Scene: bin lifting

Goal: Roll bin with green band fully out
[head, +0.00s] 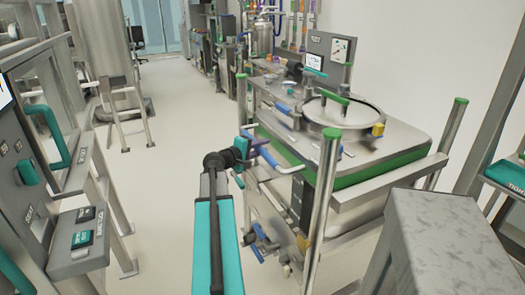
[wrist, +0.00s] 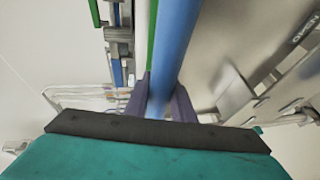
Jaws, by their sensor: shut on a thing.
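The bin with the green band (head: 352,170) is a broad steel vessel with a round lid (head: 345,113) and a green lid handle. It sits in a steel frame between upright posts with green caps (head: 328,190). My gripper (head: 257,153) is at the bin's left side, shut on a blue handle (head: 269,158). In the wrist view, my gripper (wrist: 159,108) has its dark fingers on either side of the blue handle (wrist: 176,40). The fingertips' contact is partly hidden behind the bar. The lower part of the bin is hidden by the frame.
A grey machine with teal handles (head: 46,135) stands close on the left. A grey block-like top (head: 440,235) is at the front right. A control box with a small screen (head: 327,58) stands behind the bin. Pale floor (head: 175,120) is clear between the machine and the bin.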

